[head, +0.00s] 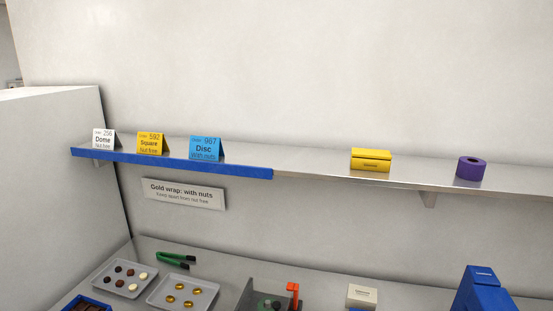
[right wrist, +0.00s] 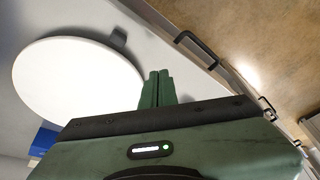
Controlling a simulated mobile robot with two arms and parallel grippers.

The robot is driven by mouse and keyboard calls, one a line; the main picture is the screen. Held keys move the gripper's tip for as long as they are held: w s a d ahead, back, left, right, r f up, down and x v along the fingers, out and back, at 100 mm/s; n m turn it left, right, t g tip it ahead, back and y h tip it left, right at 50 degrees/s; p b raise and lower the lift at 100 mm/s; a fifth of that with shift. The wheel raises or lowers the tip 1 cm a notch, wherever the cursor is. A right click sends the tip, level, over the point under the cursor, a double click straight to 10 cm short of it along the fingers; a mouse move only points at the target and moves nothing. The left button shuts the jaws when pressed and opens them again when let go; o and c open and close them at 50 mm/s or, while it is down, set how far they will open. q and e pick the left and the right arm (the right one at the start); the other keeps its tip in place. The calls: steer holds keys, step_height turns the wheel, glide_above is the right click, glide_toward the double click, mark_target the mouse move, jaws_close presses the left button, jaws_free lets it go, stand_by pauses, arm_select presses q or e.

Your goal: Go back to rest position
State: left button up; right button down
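In the right wrist view my right gripper (right wrist: 157,76) shows its two green fingers side by side with no visible gap. It is shut with nothing seen between the fingers. A white round disc (right wrist: 75,80) lies to the left of the fingers in that picture, apart from them. Neither of my grippers shows in the head view, so my left gripper is out of sight.
Below are trays of chocolates (head: 124,279), green tongs (head: 175,260) and a blue object (head: 483,290). Dark handles (right wrist: 197,47) show in the right wrist view.

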steer(key=s+d+r+m+t+h, duration=0.1)
steer(key=s+d+r+m+h, duration=0.15)
steer(key=s+d+m, duration=0.45)
steer(key=s+d+f+n+g+b, duration=0.15)
steer(key=f+b, duration=0.25)
steer(key=f, duration=1.2)
steer(key=s+f+n+b, duration=0.1)
steer(key=s+f+b, duration=0.15)
steer(key=f, duration=1.25)
steer(key=s+d+f+b, duration=0.1)
steer(key=s+f+b, duration=0.2)
steer(key=s+f, duration=0.5)
steer(key=s+d+f+g+b, duration=0.1)
steer(key=s+f+b, duration=0.3)
steer(key=f, duration=1.2)
steer(key=s+d, duration=0.1)
steer(key=s, duration=0.3)
steer(key=shift+s+f, duration=0.2)
steer(key=shift+s, duration=0.15)
